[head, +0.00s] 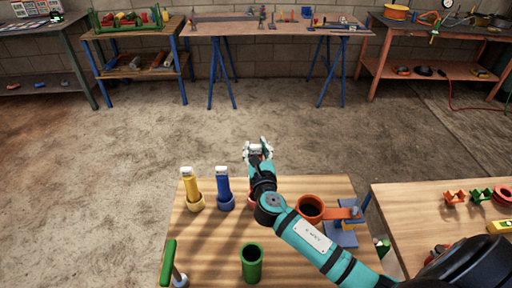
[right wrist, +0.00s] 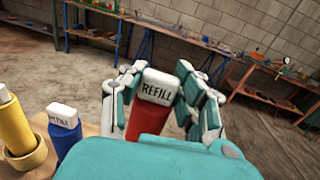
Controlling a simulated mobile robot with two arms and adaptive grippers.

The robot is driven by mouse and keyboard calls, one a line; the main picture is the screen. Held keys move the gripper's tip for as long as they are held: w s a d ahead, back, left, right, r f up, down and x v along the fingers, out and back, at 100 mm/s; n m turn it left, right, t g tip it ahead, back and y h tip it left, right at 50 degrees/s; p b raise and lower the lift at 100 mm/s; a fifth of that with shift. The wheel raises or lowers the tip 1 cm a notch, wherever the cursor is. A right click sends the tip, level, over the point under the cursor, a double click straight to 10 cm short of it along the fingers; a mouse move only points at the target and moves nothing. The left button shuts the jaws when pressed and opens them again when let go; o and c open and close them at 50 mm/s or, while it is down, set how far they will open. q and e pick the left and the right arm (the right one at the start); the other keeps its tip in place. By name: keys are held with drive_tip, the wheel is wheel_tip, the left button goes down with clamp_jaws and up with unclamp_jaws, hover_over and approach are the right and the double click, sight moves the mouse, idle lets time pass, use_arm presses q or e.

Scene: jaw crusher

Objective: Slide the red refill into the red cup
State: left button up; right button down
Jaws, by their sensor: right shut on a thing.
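My right gripper (head: 258,152) is shut on the red refill, beyond the far edge of the near table in the head view. In the right wrist view the red refill (right wrist: 140,122) stands between the fingers, with its white "REFILL" cap up. The red cup (head: 250,198) is mostly hidden behind my right arm; only a sliver of red shows, left of the arm. I cannot see into it. My left gripper is not in view.
A yellow refill (head: 189,181) and a blue refill (head: 222,182) stand in matching cups left of my arm. An open green cup (head: 251,266), a green-handled part (head: 169,262) and an orange ring-shaped part (head: 310,210) are nearby. Another table (head: 425,212) stands right.

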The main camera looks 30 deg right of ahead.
drive_tip(key=shift+f+b, duration=1.25)
drive_tip(key=shift+f, duration=0.5)
drive_tip(key=shift+f, duration=0.2)
drive_tip(key=shift+f+b, duration=2.1)
drive_tip(key=shift+f, duration=0.4)
drive_tip(key=c, duration=0.8)
unclamp_jaws()
drive_tip(key=shift+c, duration=0.2)
drive_tip(key=shift+f, duration=0.1)
drive_tip(key=shift+s, duration=0.1)
